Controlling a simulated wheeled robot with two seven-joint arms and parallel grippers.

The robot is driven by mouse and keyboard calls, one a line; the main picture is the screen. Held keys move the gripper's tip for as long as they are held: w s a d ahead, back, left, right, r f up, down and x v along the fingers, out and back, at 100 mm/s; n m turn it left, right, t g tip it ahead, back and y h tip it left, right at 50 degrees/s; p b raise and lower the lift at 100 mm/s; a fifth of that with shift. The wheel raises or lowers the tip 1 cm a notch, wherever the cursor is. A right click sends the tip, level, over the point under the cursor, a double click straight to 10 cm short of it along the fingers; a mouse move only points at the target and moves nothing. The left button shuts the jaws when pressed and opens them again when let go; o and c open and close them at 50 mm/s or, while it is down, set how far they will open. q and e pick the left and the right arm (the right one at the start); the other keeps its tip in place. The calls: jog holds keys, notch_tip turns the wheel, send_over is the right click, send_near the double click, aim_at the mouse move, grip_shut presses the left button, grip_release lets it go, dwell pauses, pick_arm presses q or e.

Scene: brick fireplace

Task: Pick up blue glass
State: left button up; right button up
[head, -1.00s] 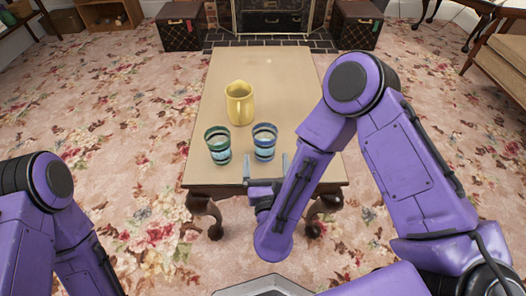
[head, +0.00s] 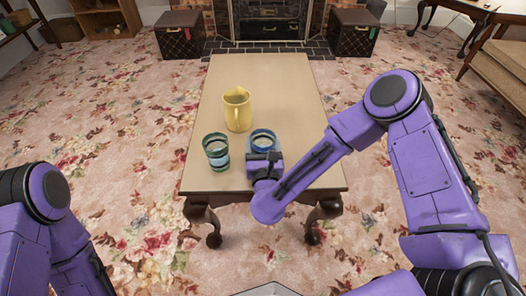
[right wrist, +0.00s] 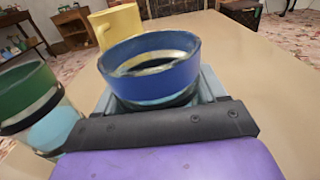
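The blue glass (head: 263,136) stands upright near the front of the table, with its lower part hidden by my right gripper (head: 264,152). In the right wrist view the blue glass (right wrist: 155,68) shows its blue rim directly ahead of the palm. The grey fingers of the right gripper (right wrist: 158,98) lie on both sides of the glass. They look open around it; firm contact cannot be seen. My left gripper is out of view; only its purple arm shows at the lower left.
A green glass (head: 216,150) stands close to the left of the blue glass and also shows in the right wrist view (right wrist: 30,95). A yellow pitcher (head: 237,110) stands behind them. The wooden table (head: 290,85) is clear at the back and right.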

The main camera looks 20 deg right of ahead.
jog(key=shift+c, duration=0.8)
jog(key=shift+r, duration=0.15)
